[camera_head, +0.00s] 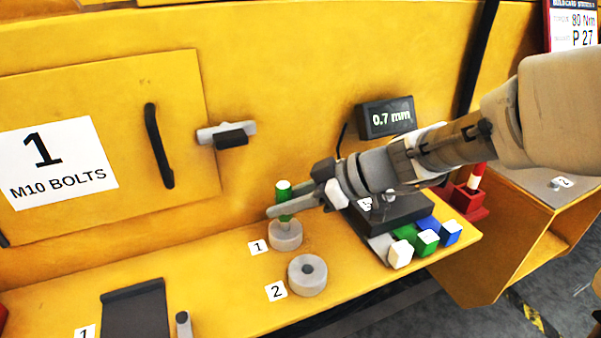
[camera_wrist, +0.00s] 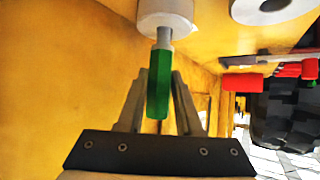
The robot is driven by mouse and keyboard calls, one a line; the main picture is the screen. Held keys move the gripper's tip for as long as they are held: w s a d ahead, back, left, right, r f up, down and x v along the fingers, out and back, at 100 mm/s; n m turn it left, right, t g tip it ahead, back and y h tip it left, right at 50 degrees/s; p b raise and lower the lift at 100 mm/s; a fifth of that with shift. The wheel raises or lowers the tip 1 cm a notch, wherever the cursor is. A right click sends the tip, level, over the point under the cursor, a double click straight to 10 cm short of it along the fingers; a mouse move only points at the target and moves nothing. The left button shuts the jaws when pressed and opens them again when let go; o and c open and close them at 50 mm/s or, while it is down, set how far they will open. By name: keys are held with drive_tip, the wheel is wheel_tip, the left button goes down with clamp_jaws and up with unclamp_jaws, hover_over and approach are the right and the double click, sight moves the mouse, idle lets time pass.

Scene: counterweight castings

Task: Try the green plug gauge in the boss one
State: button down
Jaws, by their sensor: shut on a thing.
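My gripper (camera_head: 292,204) is shut on the green plug gauge (camera_head: 284,187), also seen between the fingers in the wrist view (camera_wrist: 159,85). The gauge stands nearly upright over boss one (camera_head: 285,239), a grey round casting beside a "1" label. In the wrist view the gauge's grey pin (camera_wrist: 164,39) meets the face of boss one (camera_wrist: 165,14). I cannot tell how far the pin sits in the bore, as the bore is hidden. Boss two (camera_head: 307,278), with a dark hole, stands in front and to the right.
Right of the bosses are a dark block (camera_head: 402,212) and several white, green and blue blocks (camera_head: 427,242). A display reading 0.7 mm (camera_head: 386,117) is on the wall behind. A dark plate (camera_head: 136,312) lies front left. The yellow shelf (camera_head: 215,270) is clear between.

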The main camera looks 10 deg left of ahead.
drive_tip(key=shift+f+b, duration=1.1)
drive_tip(key=shift+b, duration=0.45)
idle(1.7)
drive_tip(key=c, duration=0.5)
unclamp_jaws()
drive_tip(key=p+v, duration=0.4)
drive_tip(key=v, duration=1.3)
wheel_tip(320, 180, up, 12)
drive_tip(key=p, duration=0.6)
drive_tip(key=shift+d, duration=0.25)
